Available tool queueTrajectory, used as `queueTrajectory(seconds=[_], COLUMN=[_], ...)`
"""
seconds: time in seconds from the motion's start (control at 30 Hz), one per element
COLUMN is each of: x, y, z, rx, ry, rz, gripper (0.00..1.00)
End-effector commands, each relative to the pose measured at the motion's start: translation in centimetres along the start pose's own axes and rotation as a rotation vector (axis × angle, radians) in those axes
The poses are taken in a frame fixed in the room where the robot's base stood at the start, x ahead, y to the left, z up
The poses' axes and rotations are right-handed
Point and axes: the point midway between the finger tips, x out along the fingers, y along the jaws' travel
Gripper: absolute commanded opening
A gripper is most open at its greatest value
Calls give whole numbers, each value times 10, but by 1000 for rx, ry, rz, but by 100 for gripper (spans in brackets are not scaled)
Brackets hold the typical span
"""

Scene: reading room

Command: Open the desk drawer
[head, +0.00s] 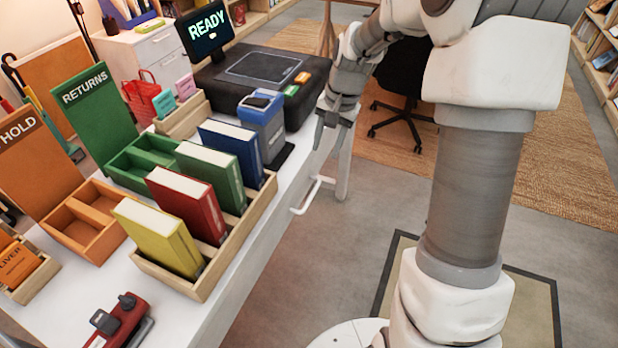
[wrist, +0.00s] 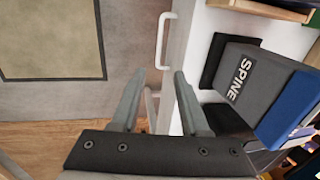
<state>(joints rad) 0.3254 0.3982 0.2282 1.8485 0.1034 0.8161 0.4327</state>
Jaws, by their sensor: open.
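The desk drawer's white bar handle (head: 303,199) stands out from the front side of the white desk (head: 222,312). The drawer front appears flush with the desk; its outline is hard to make out. My gripper (head: 330,172) hangs beside the desk edge, close to the handle's far end in the head view. In the wrist view, my gripper (wrist: 158,74) is open and empty. The handle (wrist: 160,40) lies just beyond the fingertips, roughly in line with the gap between them. Whether a finger touches it cannot be told.
A grey-blue SPINE device (wrist: 250,80) stands on the desk near the right finger; it also shows in the head view (head: 262,125). A wooden rack (head: 204,286) holds upright books along the desk edge. The floor beside the desk is clear around a bordered mat (head: 528,292).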

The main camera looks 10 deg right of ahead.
Motion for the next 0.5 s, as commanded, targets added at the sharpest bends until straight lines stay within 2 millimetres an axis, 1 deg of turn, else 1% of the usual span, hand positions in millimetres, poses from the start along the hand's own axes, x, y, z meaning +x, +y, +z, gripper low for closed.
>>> queueTrajectory(seconds=[0.17, 0.5], x=[21, 95], y=[0, 1], z=[0, 2], rx=[1, -1], ry=[-4, -5], rz=[1, 2], gripper=[45, 45])
